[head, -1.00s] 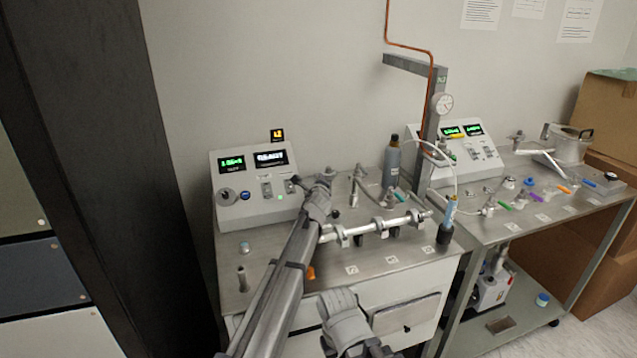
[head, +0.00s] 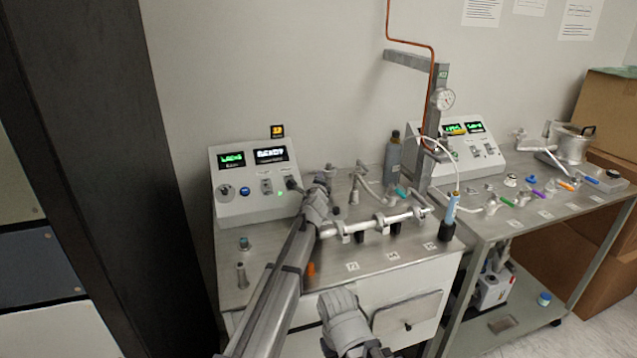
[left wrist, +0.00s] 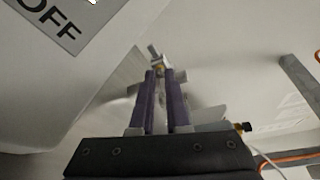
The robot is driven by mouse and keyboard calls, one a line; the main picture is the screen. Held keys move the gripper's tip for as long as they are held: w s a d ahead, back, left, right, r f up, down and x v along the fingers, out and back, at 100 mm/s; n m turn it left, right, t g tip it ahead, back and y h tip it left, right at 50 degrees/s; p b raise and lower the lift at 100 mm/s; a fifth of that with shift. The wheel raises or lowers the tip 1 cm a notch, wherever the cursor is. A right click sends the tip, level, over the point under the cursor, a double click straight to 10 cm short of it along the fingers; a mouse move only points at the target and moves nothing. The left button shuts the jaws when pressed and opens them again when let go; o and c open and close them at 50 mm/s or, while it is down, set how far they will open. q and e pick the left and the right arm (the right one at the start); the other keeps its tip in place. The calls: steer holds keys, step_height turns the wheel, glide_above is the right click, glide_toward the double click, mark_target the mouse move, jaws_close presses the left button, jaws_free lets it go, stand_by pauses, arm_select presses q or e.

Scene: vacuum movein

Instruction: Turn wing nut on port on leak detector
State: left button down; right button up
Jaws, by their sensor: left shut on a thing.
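The leak detector (head: 240,207) is the grey console at the left end of the bench, with lit green and white displays. My left gripper (head: 321,184) is just to the right of its front panel, and my arm hides much of the port there. In the left wrist view, the two purple fingers (left wrist: 161,100) are close together, shut on the small metal wing nut (left wrist: 159,66) at their tips. The wing nut's wings stick out beyond the fingers. My right gripper's fingers do not show; only a grey part of my arm is at the bottom of the head view.
A metal manifold pipe (head: 375,223) lies right of my left arm on the bench (head: 400,262). A grey bottle (head: 392,160) and a post with a gauge (head: 443,98) stand behind. A second bench (head: 540,212) with loose fittings is at the right.

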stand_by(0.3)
arm_select(q)
steer(key=c, duration=0.8)
jaws_free()
steer(key=shift+s+a+r+p, duration=0.1)
steer(key=shift+s+r+p, duration=0.05)
steer(key=shift+s, duration=1.15)
steer(key=shift+s+a+r+p, duration=0.1)
steer(key=shift+s+r+p, duration=0.1)
steer(key=shift+s, duration=1.05)
steer(key=shift+s+r+p, duration=0.15)
steer(key=shift+s, duration=1.15)
